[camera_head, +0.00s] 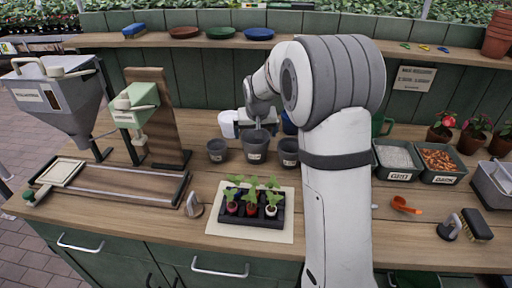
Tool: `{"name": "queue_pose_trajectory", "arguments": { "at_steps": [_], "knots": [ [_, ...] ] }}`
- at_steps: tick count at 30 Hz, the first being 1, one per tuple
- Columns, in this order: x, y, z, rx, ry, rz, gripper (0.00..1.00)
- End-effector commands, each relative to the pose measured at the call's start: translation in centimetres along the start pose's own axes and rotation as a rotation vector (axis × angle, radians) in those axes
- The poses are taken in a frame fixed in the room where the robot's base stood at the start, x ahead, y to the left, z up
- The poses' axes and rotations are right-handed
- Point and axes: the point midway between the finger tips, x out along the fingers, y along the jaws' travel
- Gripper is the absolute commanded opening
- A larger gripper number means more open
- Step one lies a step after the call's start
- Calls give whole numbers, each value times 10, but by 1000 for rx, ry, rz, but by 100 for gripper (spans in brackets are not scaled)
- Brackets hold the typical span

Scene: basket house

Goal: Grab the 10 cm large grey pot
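Three dark grey pots stand in a row on the wooden bench: a left pot (217,151), a middle pot (256,150) and a right pot (288,155). The middle pot looks the largest; its label is too small to read. My gripper (257,124) points down at the rim of the middle pot, at or just above its opening. Its fingers are small and partly hidden by the wrist, so I cannot tell whether they are open or touch the pot. My arm covers the area just right of the right pot.
A seedling tray (252,222) with several plants sits in front of the pots. A green dispenser (135,112) stands left. Gravel and bark bins (398,177) and an orange scoop (404,205) are right.

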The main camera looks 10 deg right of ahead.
Motion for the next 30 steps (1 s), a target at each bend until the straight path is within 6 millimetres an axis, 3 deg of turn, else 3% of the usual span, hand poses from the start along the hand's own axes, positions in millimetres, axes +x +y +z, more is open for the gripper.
{"name": "queue_pose_trajectory", "arguments": {
  "at_steps": [16, 25, 30],
  "knots": [
    [68, 2, -2, -2, -3, 0, 100],
    [74, 1, -2, -2, 0, 0, 100],
    [73, 1, -2, -3, 0, -1, 87]
  ]
}}
